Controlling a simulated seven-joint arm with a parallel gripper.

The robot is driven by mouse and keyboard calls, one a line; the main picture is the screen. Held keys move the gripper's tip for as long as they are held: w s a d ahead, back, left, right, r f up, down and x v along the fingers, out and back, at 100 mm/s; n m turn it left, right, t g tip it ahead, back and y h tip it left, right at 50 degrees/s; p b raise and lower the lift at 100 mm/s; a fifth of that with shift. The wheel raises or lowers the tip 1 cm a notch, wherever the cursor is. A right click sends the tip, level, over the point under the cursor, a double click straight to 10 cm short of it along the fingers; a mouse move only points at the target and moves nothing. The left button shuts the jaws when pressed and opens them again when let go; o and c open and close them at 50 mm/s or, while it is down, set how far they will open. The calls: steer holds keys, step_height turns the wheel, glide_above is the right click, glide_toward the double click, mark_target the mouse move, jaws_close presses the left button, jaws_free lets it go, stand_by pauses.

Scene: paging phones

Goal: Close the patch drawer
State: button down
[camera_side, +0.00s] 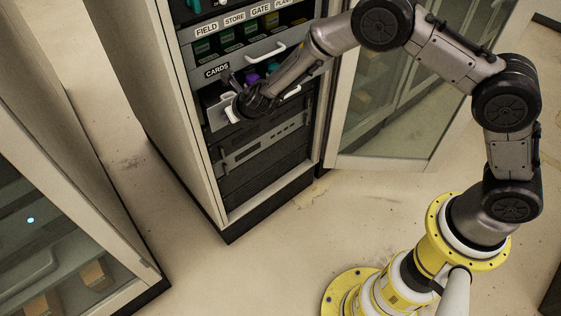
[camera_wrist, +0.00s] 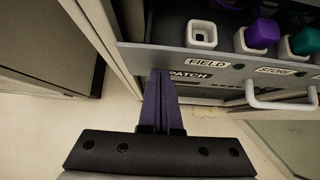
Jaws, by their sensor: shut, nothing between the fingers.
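The patch drawer (camera_wrist: 225,65) stands pulled out of the rack; in the side view its grey side (camera_side: 217,112) shows below the CARDS row. Its front carries the PATCH label and a white handle (camera_wrist: 282,101). Inside are a white socket (camera_wrist: 201,35), a purple piece (camera_wrist: 262,33) and a green piece (camera_wrist: 306,41). My gripper (camera_wrist: 160,72) is shut and empty, with its fingertips at the drawer front by the left end of the PATCH label. I cannot tell whether they touch it. In the side view my gripper (camera_side: 238,108) hides much of the front.
The CARDS drawer (camera_side: 240,62) above has a white handle and looks shut. Above it is a labelled row of modules (camera_side: 235,35). An open glass door (camera_side: 385,110) stands right of the rack. A glass-fronted cabinet (camera_side: 60,240) is at lower left. The floor in front is clear.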

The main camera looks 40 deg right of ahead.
steer(key=w, duration=0.7)
steer(key=shift+w, duration=0.45)
steer(key=shift+r, duration=0.1)
steer(key=shift+s, duration=0.1)
